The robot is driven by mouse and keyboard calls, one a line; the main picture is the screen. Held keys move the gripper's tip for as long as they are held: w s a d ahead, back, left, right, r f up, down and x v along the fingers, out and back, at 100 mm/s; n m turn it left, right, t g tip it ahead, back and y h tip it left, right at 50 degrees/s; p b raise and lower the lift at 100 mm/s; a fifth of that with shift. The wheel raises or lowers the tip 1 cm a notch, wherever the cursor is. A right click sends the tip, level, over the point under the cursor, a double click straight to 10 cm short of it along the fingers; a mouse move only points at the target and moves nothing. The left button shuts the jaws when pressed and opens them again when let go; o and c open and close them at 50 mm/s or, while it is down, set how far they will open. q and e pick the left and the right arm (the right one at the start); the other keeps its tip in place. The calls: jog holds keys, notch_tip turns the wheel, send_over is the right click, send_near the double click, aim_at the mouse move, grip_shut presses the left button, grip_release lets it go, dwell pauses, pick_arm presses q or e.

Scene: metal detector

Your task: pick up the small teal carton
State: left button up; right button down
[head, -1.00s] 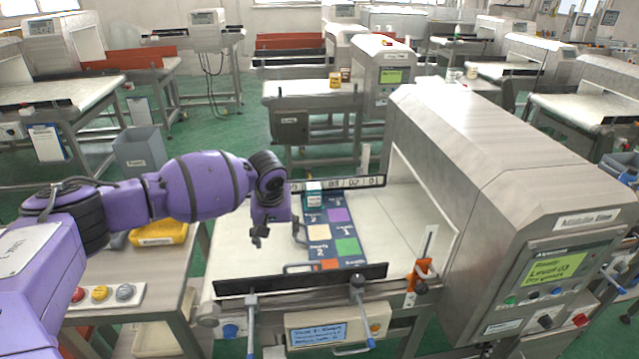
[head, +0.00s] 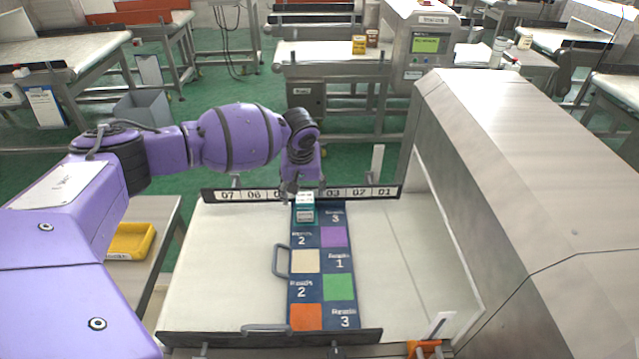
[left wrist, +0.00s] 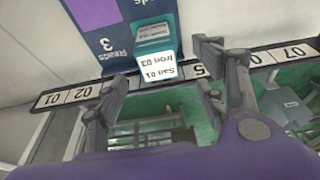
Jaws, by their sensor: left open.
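The small teal carton (head: 305,213) stands at the far end of the dark blue board (head: 318,318) on the conveyor, close to the numbered strip. It has a white top label. In the left wrist view the carton (left wrist: 154,38) shows at upper middle, its white label reading "San 01 Iron 03". My left gripper (head: 292,190) is above and just behind the carton in the head view, over the numbered strip. In the left wrist view its two fingers (left wrist: 152,78) are spread apart, with the carton's labelled end between and beyond them. Nothing is held. My right gripper is not in view.
The numbered strip (head: 232,195) runs along the conveyor's far edge. The metal detector housing (head: 540,190) stands to the right. The board has a handle (head: 279,262) on its left side. The white belt (head: 230,270) left of the board is clear.

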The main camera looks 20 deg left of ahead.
aim_at(305, 199)
pick_arm(q)
jog(key=x, duration=0.5)
jog(key=shift+s+d+f, duration=0.15)
jog(key=shift+d, duration=0.05)
jog(key=shift+f, duration=0.3)
jog(key=shift+a+f, duration=0.1)
jog(key=c, duration=1.3)
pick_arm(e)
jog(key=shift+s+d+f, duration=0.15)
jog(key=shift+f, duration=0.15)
